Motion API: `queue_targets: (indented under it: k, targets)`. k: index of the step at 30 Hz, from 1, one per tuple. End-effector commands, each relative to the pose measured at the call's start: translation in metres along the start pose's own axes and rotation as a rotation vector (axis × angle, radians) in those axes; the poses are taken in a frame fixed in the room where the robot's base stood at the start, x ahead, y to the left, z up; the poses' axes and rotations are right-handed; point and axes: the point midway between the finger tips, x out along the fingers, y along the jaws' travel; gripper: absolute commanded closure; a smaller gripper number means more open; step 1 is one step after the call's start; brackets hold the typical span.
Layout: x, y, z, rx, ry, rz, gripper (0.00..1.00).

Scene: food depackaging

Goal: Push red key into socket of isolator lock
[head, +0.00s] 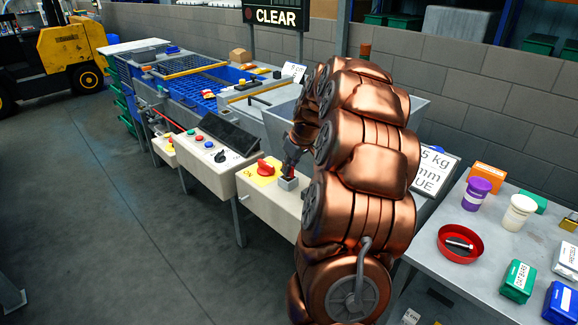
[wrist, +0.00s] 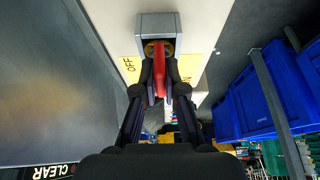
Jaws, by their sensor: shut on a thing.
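My gripper (wrist: 160,92) is shut on the red key (wrist: 159,70) in the wrist view, with a black finger on each side of it. The key points at the brass-coloured socket of the grey isolator lock (wrist: 158,22). Its far end is at the socket; I cannot tell how deep it sits. There my gripper (head: 290,165) is just above the block, partly hidden by my copper arm.
A control panel (head: 221,148) with buttons is further left. A grey table (head: 478,235) at right holds a red dish (head: 460,243), cups and several boxes.

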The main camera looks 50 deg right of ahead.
Motion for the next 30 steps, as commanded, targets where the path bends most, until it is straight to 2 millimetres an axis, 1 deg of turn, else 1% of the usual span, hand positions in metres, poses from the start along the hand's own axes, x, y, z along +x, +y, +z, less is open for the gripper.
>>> queue_targets:
  k: [1,2,10,19,22,26,30]
  targets:
    - [0.002,0.0,0.001,0.0,0.0,0.0,1.0]
    - [0.002,0.0,0.001,0.0,0.0,0.0,0.9]
    - [0.001,0.0,0.0,0.0,0.0,0.0,0.61]
    - [0.0,0.0,0.0,0.0,0.0,0.001,0.61]
    - [-0.005,0.001,0.0,0.0,0.001,0.002,0.61]
    - [-0.022,0.002,-0.001,0.0,0.004,0.005,0.61]
    - [-0.049,0.001,-0.002,0.0,0.006,0.005,0.61]
